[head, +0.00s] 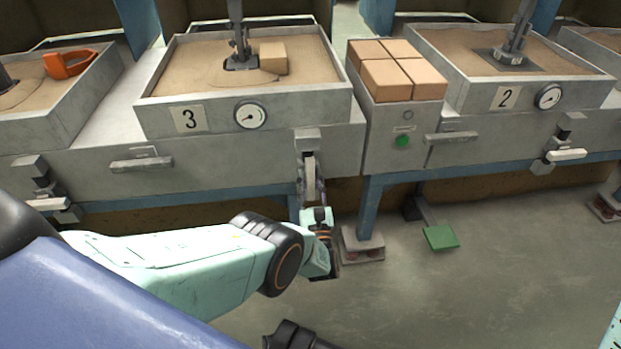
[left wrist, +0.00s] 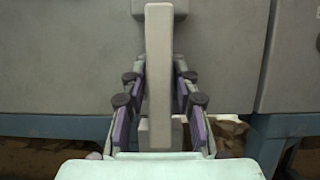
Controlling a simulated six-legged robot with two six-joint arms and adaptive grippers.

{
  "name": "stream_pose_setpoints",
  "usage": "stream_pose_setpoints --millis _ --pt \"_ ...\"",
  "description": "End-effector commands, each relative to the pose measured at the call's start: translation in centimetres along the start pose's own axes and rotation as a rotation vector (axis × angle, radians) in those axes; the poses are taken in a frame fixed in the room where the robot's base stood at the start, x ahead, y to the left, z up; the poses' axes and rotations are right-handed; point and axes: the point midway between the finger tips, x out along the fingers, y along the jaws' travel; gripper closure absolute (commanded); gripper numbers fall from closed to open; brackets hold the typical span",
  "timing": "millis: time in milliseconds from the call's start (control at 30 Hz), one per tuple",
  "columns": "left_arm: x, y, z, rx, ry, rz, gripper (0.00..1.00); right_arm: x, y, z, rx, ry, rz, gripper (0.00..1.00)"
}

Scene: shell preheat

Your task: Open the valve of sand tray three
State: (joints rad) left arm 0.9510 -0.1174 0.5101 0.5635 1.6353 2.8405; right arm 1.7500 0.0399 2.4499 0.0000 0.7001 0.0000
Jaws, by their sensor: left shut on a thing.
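Sand tray three (head: 165,125) stands at the upper left middle, with a "3" label (head: 189,119) and a round gauge (head: 250,115) on its front. Its valve (head: 307,139) is below the gauge. The valve's pale lever (left wrist: 159,60) stands upright in the left wrist view, between the fingers. My left gripper (head: 311,182) reaches up from below and is shut on this lever; it also shows in the left wrist view (left wrist: 160,102). The fingertips are small and partly hidden in the head view. My right gripper is not in view.
Tray two (head: 460,92) is at the right; its valve lever (head: 567,154) lies level. A cabinet (head: 385,135) with a green button (head: 402,141) and several tan blocks stands between the trays. A green pedal (head: 440,237) is on the floor. Blue legs (head: 370,205) flank my gripper.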

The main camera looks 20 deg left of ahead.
Motion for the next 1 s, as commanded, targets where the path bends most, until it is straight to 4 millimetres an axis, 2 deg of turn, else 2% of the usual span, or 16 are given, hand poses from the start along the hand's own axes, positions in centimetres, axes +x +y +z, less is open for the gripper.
stream_pose_setpoints --millis 300,333,500,833,1000 --pt "0.0 0.1 0.1 -0.005 -0.001 0.001 1.0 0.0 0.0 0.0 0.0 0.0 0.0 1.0" --pt "0.0 0.1 0.2 -0.004 -0.001 0.001 0.68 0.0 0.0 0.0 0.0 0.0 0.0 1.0" --pt "-0.1 0.1 0.2 -0.003 0.0 0.001 0.55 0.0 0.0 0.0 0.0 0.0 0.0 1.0" --pt "-0.4 0.0 0.1 -0.002 0.002 -0.001 0.55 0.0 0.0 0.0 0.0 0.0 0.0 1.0" --pt "-2.8 0.0 0.0 -0.003 0.005 -0.002 0.55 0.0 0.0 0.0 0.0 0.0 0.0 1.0"
